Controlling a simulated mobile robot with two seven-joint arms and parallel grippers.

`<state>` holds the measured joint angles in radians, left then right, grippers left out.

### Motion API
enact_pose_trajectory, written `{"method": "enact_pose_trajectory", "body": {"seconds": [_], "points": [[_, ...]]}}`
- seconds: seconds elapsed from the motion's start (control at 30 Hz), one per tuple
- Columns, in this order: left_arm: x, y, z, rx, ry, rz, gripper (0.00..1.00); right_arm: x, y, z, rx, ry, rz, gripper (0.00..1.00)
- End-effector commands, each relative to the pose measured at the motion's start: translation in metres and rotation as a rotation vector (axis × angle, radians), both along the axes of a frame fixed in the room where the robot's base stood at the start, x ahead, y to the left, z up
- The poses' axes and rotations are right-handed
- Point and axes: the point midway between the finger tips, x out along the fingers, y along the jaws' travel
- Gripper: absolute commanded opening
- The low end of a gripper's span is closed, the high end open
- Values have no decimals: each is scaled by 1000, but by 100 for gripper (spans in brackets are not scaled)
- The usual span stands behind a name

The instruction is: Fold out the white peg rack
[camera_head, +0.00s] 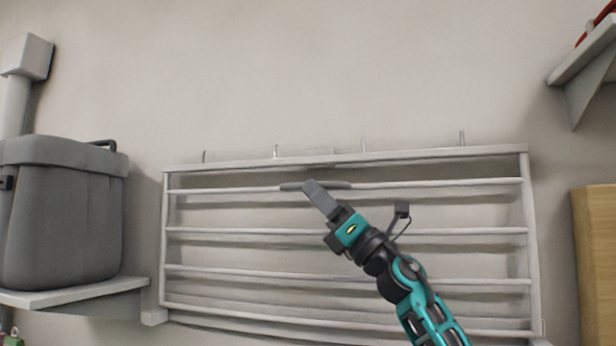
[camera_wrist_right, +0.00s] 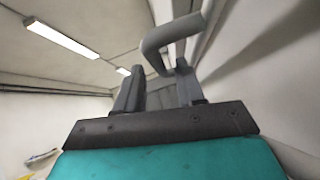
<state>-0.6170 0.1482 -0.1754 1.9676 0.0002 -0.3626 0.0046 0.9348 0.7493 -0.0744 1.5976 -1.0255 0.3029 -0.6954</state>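The white peg rack (camera_head: 345,157) is a wide frame with several horizontal rails, lying close against the wall in the head view. Thin pegs stick up along its top edge. A grey handle (camera_head: 338,185) sits at the top rail; it also shows in the right wrist view as a curved bar (camera_wrist_right: 155,55). My right gripper (camera_head: 308,185) is at the handle, covering its middle in the head view. In the right wrist view its two fingers (camera_wrist_right: 160,82) stand apart, with the bar's bend at the gap between them; contact is unclear. My left gripper is out of view.
A grey bin (camera_head: 62,220) stands on a shelf (camera_head: 75,297) at the left, beside a grey wall duct (camera_head: 25,60). A bracketed shelf (camera_head: 585,65) is at the upper right, above a wooden panel (camera_head: 597,260). The wall above the rack is bare.

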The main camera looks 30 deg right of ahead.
Motion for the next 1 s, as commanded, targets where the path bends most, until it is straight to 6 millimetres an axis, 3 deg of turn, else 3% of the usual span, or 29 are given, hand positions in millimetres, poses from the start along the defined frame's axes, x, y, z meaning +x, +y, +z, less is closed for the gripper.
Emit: {"method": "enact_pose_trajectory", "body": {"seconds": [0.03,0.2,0.6,1.0], "points": [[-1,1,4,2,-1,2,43,5,4,10,0,-3,1,38],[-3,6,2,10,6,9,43,17,10,20,1,-1,1,38],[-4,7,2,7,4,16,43,21,12,23,-1,0,0,37],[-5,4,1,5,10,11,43,21,12,23,-1,0,0,0]]}}
